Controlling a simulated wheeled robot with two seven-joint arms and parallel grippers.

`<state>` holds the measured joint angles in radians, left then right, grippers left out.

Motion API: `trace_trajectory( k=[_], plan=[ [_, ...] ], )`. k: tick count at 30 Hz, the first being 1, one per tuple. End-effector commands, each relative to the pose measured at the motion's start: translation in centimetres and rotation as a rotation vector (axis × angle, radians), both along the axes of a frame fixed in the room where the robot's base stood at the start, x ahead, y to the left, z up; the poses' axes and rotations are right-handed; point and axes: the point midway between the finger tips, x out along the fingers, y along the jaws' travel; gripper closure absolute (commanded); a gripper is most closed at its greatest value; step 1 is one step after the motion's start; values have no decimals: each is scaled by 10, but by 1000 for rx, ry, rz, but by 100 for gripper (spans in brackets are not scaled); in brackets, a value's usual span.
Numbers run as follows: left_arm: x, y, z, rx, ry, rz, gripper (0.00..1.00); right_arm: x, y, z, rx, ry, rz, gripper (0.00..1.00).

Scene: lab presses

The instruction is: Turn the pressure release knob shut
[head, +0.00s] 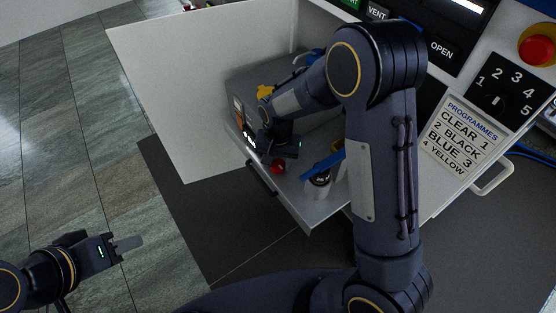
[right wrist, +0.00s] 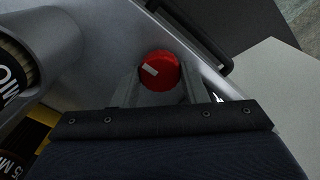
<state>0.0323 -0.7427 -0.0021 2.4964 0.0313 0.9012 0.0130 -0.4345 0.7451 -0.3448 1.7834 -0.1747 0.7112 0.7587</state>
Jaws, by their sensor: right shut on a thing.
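The pressure release knob is a round red knob with a white mark. It shows in the right wrist view (right wrist: 160,70) between my right gripper's fingers (right wrist: 158,88), and in the head view it is the small red knob (head: 277,167) low on the grey machine. My right gripper (head: 274,158) is at the knob, shut on it, with one finger on either side. My left gripper (head: 128,243) is at the lower left, over the floor and far from the knob; its fingers are seen edge-on, so I cannot tell whether they are open.
A white panel (head: 190,90) stands open left of the machine. A grey drawer-like tray with a dark handle (head: 262,178) holds a labelled white container (head: 318,186) and a blue part (head: 324,165). The control panel has a programme card (head: 462,138) and red button (head: 538,48).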

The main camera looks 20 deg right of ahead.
Motion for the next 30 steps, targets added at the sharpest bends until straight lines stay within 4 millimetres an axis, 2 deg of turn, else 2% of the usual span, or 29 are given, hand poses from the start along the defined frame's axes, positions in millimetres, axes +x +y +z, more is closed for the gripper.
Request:
trace_trajectory(
  k=[2, 3, 8, 17, 20, 30],
  plan=[
    [0, 0, 0, 0, 0, 0, 64, 0, 0, 1, 1, -2, -3, 84],
    [0, 0, 0, 0, 0, 0, 64, 0, 0, 1, 1, -2, -3, 60],
    [0, 0, 0, 0, 0, 0, 64, 0, 0, 0, 0, -1, -1, 39],
    [0, 0, 1, 0, 0, 0, 64, 0, 0, 2, 0, -1, 0, 39],
    [0, 0, 4, 0, 0, 0, 64, 1, 0, 13, 1, -3, 1, 39],
    [0, 0, 19, 0, 0, 0, 64, 1, 0, 68, 1, -4, 0, 39]
  ],
)
